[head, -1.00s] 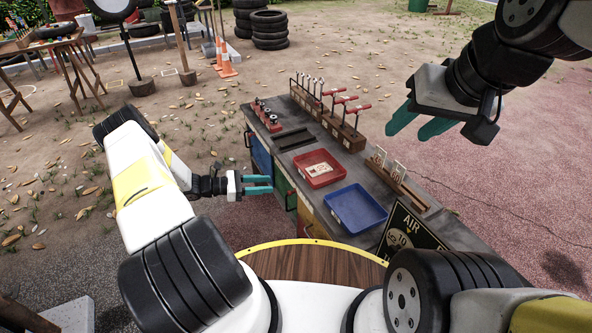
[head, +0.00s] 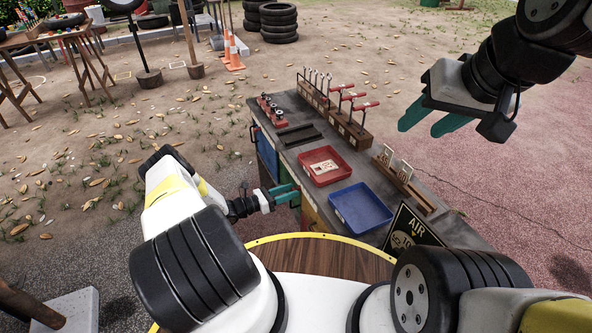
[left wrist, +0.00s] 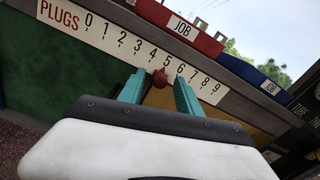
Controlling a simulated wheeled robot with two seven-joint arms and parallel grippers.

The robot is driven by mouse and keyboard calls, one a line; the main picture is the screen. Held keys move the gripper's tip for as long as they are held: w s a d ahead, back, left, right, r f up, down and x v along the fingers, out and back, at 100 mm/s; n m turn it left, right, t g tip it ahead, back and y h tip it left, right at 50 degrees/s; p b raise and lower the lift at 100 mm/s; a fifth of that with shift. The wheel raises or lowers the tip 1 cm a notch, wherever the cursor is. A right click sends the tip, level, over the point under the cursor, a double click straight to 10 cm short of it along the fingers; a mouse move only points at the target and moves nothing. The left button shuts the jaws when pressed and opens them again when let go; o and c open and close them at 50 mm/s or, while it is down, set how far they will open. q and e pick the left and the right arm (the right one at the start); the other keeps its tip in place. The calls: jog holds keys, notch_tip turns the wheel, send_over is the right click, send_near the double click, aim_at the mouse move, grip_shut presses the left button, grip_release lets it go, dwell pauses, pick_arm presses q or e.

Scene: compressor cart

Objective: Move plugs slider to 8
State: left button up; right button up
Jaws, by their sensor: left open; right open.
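The plugs scale (left wrist: 137,45), a white strip marked PLUGS and 0 to 9, runs slanting across the cart's side in the left wrist view. A red slider knob (left wrist: 160,77) sits just below it, close to the 5. My left gripper (left wrist: 160,90) is open, with one teal finger on each side of the knob; contact cannot be told. In the head view my left gripper (head: 286,194) is at the cart's near side, and the knob is not discernible there. My right gripper (head: 425,122) is open and empty, raised beyond the cart's right side.
The cart top (head: 333,180) carries a red tray (head: 324,178), a blue tray (head: 376,221), a rack of red-handled tools (head: 350,122) and a wooden card holder (head: 412,185). A black AIR sign (head: 410,232) stands at the cart's near right. Open ground lies left of the cart.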

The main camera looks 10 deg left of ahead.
pick_arm(q)
jog(key=shift+w+d, duration=0.1)
jog(key=shift+d, duration=0.1)
jog(key=shift+c, duration=0.4)
grip_shut()
dwell(0.9)
